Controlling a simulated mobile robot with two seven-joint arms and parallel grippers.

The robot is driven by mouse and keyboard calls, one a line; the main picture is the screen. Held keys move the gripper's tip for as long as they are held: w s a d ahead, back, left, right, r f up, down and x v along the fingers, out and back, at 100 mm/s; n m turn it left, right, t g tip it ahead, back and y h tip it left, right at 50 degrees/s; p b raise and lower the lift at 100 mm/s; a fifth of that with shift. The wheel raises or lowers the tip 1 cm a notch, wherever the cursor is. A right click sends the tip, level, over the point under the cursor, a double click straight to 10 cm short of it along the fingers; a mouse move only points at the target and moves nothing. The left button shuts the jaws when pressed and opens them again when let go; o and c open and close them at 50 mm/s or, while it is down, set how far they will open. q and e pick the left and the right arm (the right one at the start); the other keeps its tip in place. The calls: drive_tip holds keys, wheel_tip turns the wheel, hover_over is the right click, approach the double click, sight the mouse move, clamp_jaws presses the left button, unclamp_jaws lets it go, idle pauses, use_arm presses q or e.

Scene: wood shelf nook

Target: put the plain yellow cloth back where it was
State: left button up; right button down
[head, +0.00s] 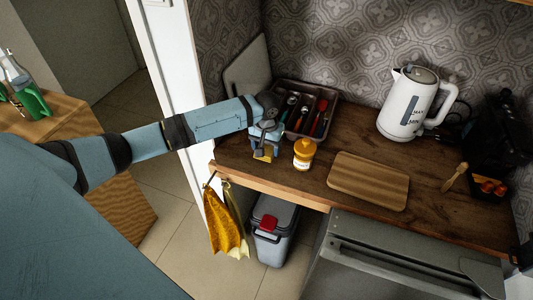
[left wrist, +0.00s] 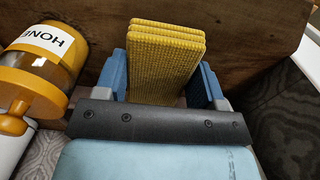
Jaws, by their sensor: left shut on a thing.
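My left gripper (head: 264,143) is shut on a folded yellow cloth (head: 263,154), just above or on the wood counter beside the honey jar. In the left wrist view the yellow cloth (left wrist: 164,55) shows several layers with a woven texture, held between the two blue fingers of the left gripper (left wrist: 163,78). A deep yellow cloth (head: 222,225) and a paler yellow one (head: 239,222) hang at the counter's left end. I cannot tell whether the held cloth touches the counter. My right gripper is not in view.
The honey jar (head: 304,154) stands close to the right of the gripper; it also shows in the left wrist view (left wrist: 42,62). A utensil tray (head: 333,98) lies behind. A cutting board (head: 368,181) and a kettle (head: 408,105) are further right. A bin (head: 274,247) stands below.

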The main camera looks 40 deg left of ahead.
sight(266, 153)
use_arm(q)
wheel_tip(266, 153, down, 4)
drive_tip(key=shift+r, duration=0.2)
drive_tip(key=shift+f, duration=0.1)
drive_tip(key=o, duration=0.9)
drive_tip(key=shift+c, duration=0.2)
drive_tip(key=shift+r, duration=0.2)
wheel_tip(266, 153, up, 12)
drive_tip(key=shift+f, duration=0.1)
